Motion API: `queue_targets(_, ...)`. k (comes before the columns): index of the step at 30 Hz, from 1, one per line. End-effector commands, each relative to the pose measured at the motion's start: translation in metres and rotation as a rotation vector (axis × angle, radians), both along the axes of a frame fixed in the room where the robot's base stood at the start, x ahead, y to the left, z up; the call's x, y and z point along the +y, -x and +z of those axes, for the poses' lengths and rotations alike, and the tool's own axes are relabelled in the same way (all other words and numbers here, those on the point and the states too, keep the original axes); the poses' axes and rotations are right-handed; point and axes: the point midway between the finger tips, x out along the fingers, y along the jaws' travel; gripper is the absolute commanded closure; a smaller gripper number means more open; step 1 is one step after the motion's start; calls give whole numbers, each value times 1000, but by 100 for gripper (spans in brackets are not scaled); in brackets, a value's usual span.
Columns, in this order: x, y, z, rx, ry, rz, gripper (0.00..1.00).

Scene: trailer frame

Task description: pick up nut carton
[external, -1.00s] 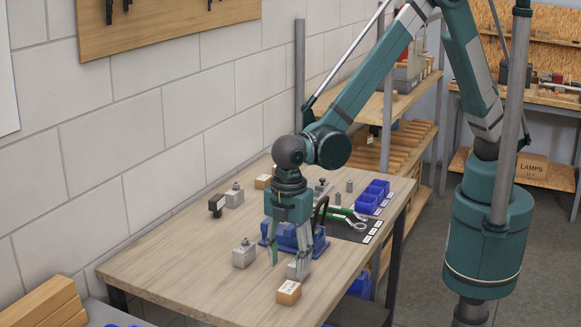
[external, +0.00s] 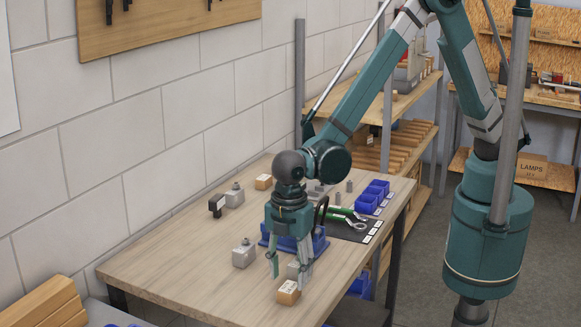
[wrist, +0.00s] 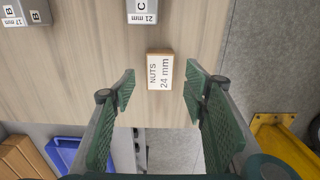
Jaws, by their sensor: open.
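The nut carton (wrist: 160,72) is a small cardboard box with a white label reading "NUTS 24 mm". In the external view the nut carton (external: 288,292) sits near the front edge of the wooden table (external: 170,270). My gripper (external: 290,272) points down over the table beside it, a little behind it. In the wrist view my gripper (wrist: 160,88) is open, its two green fingers spread apart, and the carton shows in the gap beyond the fingertips. Nothing is between the fingers. The exact height above the carton is hard to tell.
A grey block labelled C 21 mm (wrist: 142,10) lies close to the carton, and a grey block labelled B (wrist: 26,12) lies farther left. A blue fixture (external: 318,242), wrenches (external: 345,216) and blue bins (external: 372,195) stand farther back. Bare tabletop lies left of the carton.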

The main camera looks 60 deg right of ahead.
Motion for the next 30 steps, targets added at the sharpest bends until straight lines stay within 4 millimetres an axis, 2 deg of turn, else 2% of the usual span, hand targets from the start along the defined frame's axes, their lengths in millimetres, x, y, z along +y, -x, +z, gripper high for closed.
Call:
queue_targets(14,1,0,-5,0,0,0,55)
queue_targets(30,1,0,-49,0,0,0,55)
